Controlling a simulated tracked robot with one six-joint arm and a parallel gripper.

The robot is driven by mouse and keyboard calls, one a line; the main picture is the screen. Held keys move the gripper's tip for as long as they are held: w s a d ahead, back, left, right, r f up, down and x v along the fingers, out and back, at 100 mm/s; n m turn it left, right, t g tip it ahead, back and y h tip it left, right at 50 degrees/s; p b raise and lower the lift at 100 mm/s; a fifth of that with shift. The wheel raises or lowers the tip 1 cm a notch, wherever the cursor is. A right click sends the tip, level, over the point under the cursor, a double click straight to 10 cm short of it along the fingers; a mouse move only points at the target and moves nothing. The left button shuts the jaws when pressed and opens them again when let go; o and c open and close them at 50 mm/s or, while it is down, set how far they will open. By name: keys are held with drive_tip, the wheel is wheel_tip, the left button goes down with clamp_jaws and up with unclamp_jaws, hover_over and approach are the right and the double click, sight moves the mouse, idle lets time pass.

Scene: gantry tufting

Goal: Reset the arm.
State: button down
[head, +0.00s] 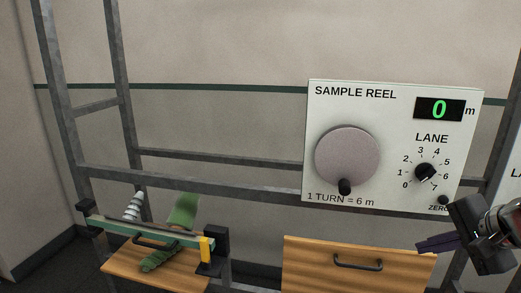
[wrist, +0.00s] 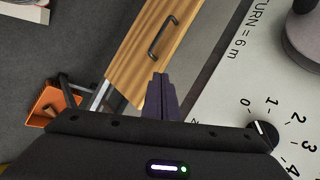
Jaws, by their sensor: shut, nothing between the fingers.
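My gripper (head: 422,246) is at the lower right of the head view, just below the white sample reel panel (head: 322,112). Its dark purple fingers are shut together with nothing between them, as the wrist view also shows (wrist: 158,78). The fingers point left, in front of the right end of a wooden drawer front (head: 310,268). In the wrist view the drawer front (wrist: 135,65) lies beyond and left of the fingertips, and the panel is to the right. I cannot tell the exact gap to either.
The panel has a round reel crank (head: 347,155), a lane knob (head: 426,172) and a display (head: 439,109) reading 0. Grey frame rails (head: 220,160) run behind. An orange bin (wrist: 62,101) shows in the wrist view.

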drive_tip(key=a+f+n+g, duration=0.3)
drive_tip(key=a+f, duration=0.3)
drive_tip(key=a, duration=0.5)
drive_tip(key=s+a+f+n+h, duration=0.2)
drive_tip(key=s+a+n, duration=0.8)
drive_tip(key=a+n, duration=0.2)
drive_tip(key=shift+s+f+t, duration=0.2)
drive_tip(key=shift+f+t, duration=0.1)
